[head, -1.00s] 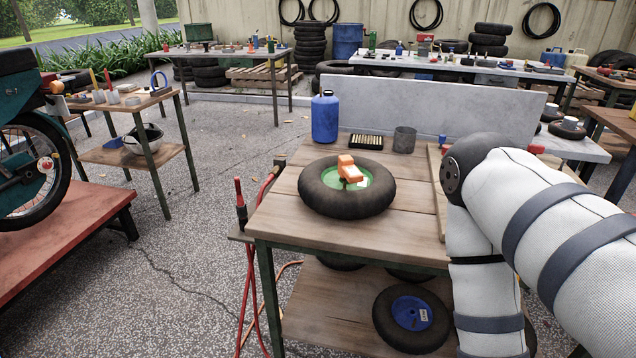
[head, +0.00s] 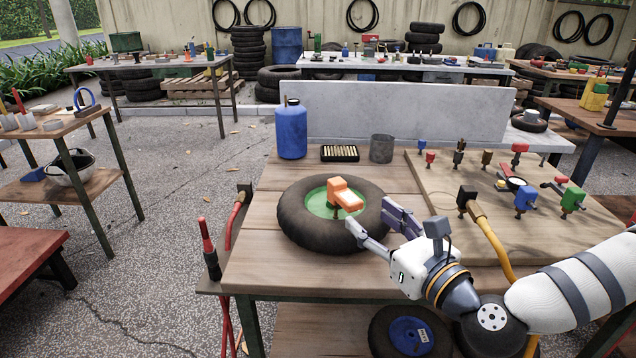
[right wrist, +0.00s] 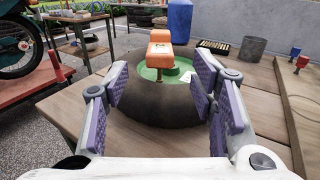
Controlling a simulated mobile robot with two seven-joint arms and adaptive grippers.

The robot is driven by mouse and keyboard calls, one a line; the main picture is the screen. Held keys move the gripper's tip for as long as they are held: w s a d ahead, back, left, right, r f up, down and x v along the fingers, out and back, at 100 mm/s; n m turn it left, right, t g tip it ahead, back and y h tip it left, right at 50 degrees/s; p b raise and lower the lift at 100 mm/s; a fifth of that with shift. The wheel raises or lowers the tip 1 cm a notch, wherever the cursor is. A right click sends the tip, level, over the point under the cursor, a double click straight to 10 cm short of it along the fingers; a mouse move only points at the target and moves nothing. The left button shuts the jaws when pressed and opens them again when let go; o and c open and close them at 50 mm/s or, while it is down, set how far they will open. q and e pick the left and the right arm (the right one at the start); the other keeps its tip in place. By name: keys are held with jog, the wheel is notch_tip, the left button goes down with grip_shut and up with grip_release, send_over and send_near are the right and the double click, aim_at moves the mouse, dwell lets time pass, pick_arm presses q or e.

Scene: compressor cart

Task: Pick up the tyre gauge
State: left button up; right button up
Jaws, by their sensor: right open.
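The tyre gauge appears to be the orange block-shaped device (head: 344,190) with a pale panel, sitting on the green hub (head: 318,203) of a black tyre (head: 293,225) lying flat on the wooden cart top. It also shows in the right wrist view (right wrist: 159,50), ahead and centred between my fingers. My right gripper (head: 370,217) is open and empty at the tyre's front right edge, its purple-padded fingers pointing towards the gauge but apart from it. In the right wrist view the right gripper (right wrist: 165,88) spans part of the tyre. My left gripper is out of view.
A blue bottle (head: 291,130), a black tray of small brass pieces (head: 339,153) and a grey cup (head: 381,148) stand behind the tyre. A wooden board (head: 440,180) with several coloured fittings lies to the right. A red-handled hose tool (head: 209,250) hangs at the cart's left edge.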

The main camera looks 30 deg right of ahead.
aim_at(357, 204)
jog(key=w+b, duration=0.1)
jog(key=w, duration=0.4)
jog(key=shift+w+d+b, duration=0.1)
jog(key=shift+w+b, duration=0.1)
jog(key=shift+b, duration=0.1)
jog(key=w, duration=0.6)
jog(key=shift+w+b, duration=0.2)
jog(key=shift+b, duration=0.2)
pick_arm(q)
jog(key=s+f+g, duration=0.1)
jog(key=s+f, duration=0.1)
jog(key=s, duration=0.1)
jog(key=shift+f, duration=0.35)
pick_arm(e)
grip_shut()
